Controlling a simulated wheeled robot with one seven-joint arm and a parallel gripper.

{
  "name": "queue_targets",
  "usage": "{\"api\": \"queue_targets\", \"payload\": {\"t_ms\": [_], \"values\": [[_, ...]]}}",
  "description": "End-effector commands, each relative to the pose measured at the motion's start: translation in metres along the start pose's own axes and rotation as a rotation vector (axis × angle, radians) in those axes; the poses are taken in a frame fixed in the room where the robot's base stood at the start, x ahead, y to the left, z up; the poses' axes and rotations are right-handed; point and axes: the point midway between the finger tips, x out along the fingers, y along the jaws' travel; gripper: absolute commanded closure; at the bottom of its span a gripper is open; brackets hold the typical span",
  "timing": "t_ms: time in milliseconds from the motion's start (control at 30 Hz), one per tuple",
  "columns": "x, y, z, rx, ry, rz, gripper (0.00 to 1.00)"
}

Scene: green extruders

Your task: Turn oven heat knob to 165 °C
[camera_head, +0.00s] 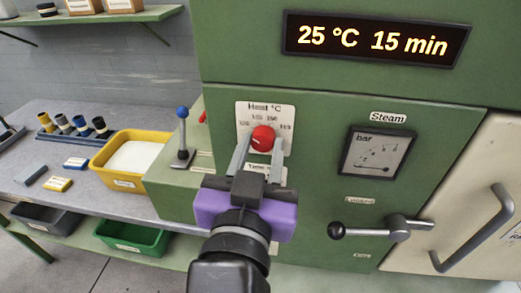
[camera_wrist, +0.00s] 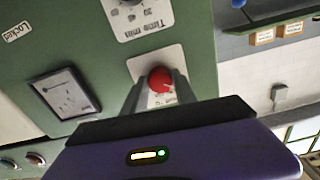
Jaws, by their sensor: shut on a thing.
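The red heat knob (camera_head: 263,138) sits on a white dial plate marked "Heat °C" (camera_head: 253,108) on the green oven front. My purple gripper (camera_head: 260,148) reaches up to it, with one grey finger on each side, shut on the knob. The wrist view also shows the red knob (camera_wrist: 160,79) between the two fingers (camera_wrist: 157,88). The display (camera_head: 375,40) reads "25 °C 15 min". The knob's pointer is too small to make out. The time dial (camera_wrist: 130,5) is partly cut off in the wrist view and mostly hidden behind my gripper in the head view.
A steam gauge (camera_head: 378,152) and a lever handle (camera_head: 385,229) are to the right of the knob. A blue-topped lever (camera_head: 183,135) stands at left, near a yellow tray (camera_head: 102,160) on the bench. A grey door handle (camera_head: 480,235) is at far right.

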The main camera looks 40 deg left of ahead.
Motion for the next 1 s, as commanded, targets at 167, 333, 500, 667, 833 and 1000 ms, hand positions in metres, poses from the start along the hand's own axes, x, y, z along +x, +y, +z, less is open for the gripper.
{"api": "queue_targets", "payload": {"t_ms": [167, 333, 500, 667, 833, 1000], "values": [[0.0, 0.0002, 0.0016, 0.115, 0.002, 0.001, 1.0], [0.0, -0.0001, 0.0018, 0.267, 0.002, 0.0, 1.0], [-0.0001, -0.0005, 0.002, 0.43, 0.002, -0.001, 1.0], [-0.0003, -0.0012, 0.0018, 0.582, 0.002, -0.001, 1.0], [-0.0003, -0.0011, 0.0016, 0.745, 0.002, 0.0, 1.0], [-0.0004, -0.0014, 0.0016, 0.905, 0.002, -0.001, 1.0]]}}
